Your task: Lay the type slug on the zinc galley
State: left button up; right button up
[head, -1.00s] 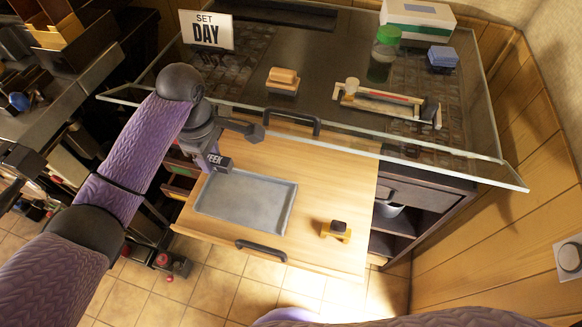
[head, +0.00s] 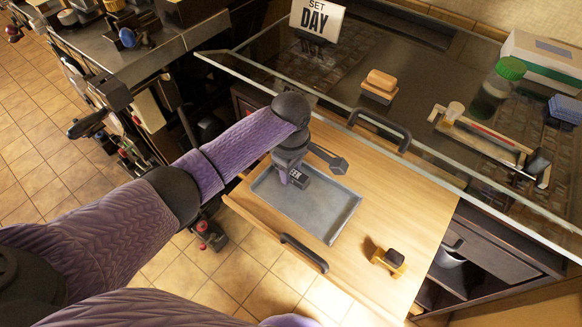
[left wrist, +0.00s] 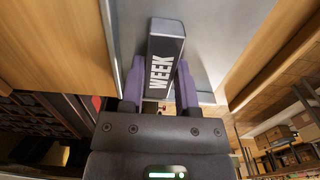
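The type slug (head: 299,178) is a dark block with pale lettering that reads WEEK in the left wrist view (left wrist: 165,60). My left gripper (head: 292,174) is shut on it, with one purple finger on each side. The zinc galley (head: 325,213) is a shallow grey tray with a low rim on the wooden board. The slug shows inside the galley's outline, near its far side. I cannot tell whether the slug touches the galley floor. The galley also shows behind the slug in the left wrist view (left wrist: 215,30). My right gripper is not in view.
The wooden board (head: 400,210) has a dark handle (head: 304,253) at the front and another (head: 380,128) at the back. A yellow block with a dark knob (head: 388,262) stands right of the galley. A glass edge (head: 400,155) overhangs the back.

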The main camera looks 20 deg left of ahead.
pick_arm(q)
jog(key=o, duration=0.4)
jog(key=shift+c, duration=0.2)
jog(key=shift+r, duration=0.1)
notch_tip(320, 180, up, 12)
jog(key=p, duration=0.5)
